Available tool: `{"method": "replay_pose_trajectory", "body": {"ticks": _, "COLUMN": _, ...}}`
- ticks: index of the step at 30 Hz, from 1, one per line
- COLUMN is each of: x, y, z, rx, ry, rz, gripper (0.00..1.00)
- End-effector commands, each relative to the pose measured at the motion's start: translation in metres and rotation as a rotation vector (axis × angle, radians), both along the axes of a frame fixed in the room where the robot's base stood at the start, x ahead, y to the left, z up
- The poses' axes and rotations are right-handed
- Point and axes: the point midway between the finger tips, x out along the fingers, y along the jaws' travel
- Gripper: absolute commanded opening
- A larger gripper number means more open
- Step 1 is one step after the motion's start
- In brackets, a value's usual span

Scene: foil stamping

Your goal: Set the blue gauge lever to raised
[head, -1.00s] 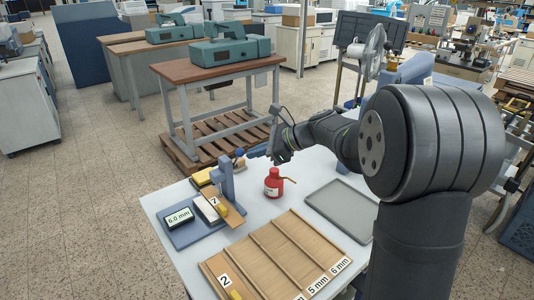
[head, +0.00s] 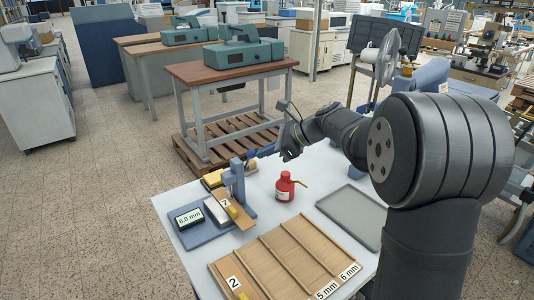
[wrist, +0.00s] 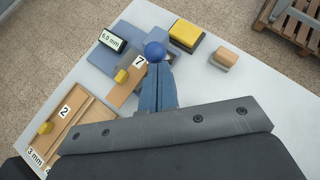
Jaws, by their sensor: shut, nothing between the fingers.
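The gauge is a blue-grey stand (head: 232,186) with a flat base and a display (head: 189,217) reading 6.0 mm; the display also shows in the wrist view (wrist: 111,39). The lever's arm is mostly hidden by the fingers. A wooden piece marked 7 (head: 243,221) with a yellow knob lies at the stand.
A yellow-topped block (wrist: 186,35) and a small wooden-topped block (wrist: 225,58) stand near the gauge. A red bottle (head: 284,188) with a spout is right of it. A slotted wooden rack (head: 290,255) and an empty grey tray (head: 352,214) occupy the table's front and right.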

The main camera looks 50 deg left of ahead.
Motion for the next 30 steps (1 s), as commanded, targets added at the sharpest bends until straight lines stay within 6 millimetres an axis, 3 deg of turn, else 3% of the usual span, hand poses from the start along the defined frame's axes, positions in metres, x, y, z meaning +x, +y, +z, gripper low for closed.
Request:
{"method": "replay_pose_trajectory", "body": {"ticks": 17, "x": -0.001, "y": 0.046, "z": 0.019, "rx": -0.445, "ry": -0.003, "rz": 0.004, "gripper": 0.0}}
{"method": "replay_pose_trajectory", "body": {"ticks": 30, "x": 0.0, "y": 0.078, "z": 0.022, "rx": -0.44, "ry": -0.001, "rz": 0.001, "gripper": 0.0}}
